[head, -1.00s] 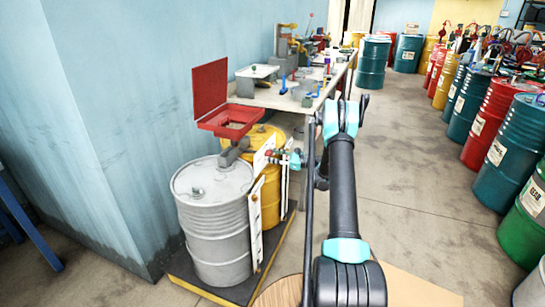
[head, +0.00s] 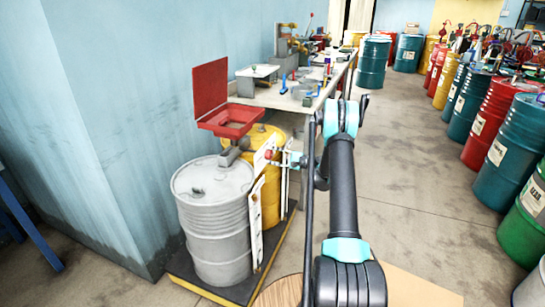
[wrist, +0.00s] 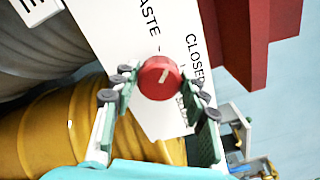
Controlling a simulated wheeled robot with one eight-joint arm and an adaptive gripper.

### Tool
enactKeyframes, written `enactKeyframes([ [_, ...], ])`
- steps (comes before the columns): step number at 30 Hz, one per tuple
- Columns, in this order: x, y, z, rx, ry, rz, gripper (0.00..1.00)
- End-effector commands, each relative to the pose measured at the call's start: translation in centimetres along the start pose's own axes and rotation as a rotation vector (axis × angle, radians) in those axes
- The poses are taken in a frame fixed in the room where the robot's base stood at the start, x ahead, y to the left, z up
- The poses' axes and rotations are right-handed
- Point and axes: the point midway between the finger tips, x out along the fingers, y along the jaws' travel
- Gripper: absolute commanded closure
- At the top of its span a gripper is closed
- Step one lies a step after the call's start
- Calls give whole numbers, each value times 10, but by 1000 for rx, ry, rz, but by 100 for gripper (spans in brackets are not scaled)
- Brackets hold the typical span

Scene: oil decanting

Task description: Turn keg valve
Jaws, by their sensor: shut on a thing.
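The red round valve knob (wrist: 160,78) sits on a white plate (wrist: 135,38) in the wrist view. A short white mark on the knob points up and slightly right. The plate reads "CLOSED" to the knob's right and part of a word, "ASTE", above it. My gripper (wrist: 161,94) is shut on the knob, one finger on each side. In the head view my gripper (head: 283,160) reaches left to the plate by the yellow drum (head: 267,193). A red knob (head: 268,155) shows there, small. The grey drum (head: 215,225) stands in front.
A workbench (head: 275,97) with tools runs along the blue wall behind. Several drums stand at the right. The floor between (head: 420,190) is clear.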

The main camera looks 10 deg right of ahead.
Motion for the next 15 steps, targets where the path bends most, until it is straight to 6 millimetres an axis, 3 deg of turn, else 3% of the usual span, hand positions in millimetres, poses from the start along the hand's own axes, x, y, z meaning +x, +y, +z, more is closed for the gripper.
enactKeyframes([
  [15,-1,2,0,-357,0,1,85],
])
